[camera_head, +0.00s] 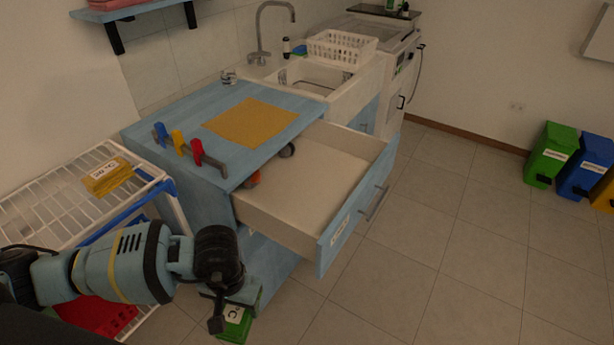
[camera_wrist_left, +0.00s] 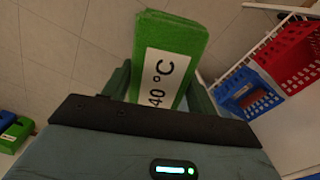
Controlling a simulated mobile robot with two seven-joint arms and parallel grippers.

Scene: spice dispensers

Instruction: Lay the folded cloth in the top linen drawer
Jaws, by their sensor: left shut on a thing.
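My left gripper (camera_head: 232,298) is shut on a green folded cloth (camera_wrist_left: 172,42) with a white label reading 40 °C. In the head view the cloth (camera_head: 235,326) shows below the gripper, partly hidden by it, low in front of the blue cabinet. The top linen drawer (camera_head: 315,185) is pulled out, with a pale inside, a blue front and a bar handle. Its floor looks mostly bare; an orange thing and a dark round thing show at its cabinet end. The gripper is left of the drawer and apart from it. My right gripper is not in view.
A mustard mat (camera_head: 252,122) and a rack with coloured pegs (camera_head: 182,146) are on the cabinet top. A yellow folded cloth (camera_head: 106,178) lies on a white wire rack (camera_head: 60,205). Red (camera_wrist_left: 290,57) and blue crates (camera_wrist_left: 245,93) are beside my gripper. Open floor lies right.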

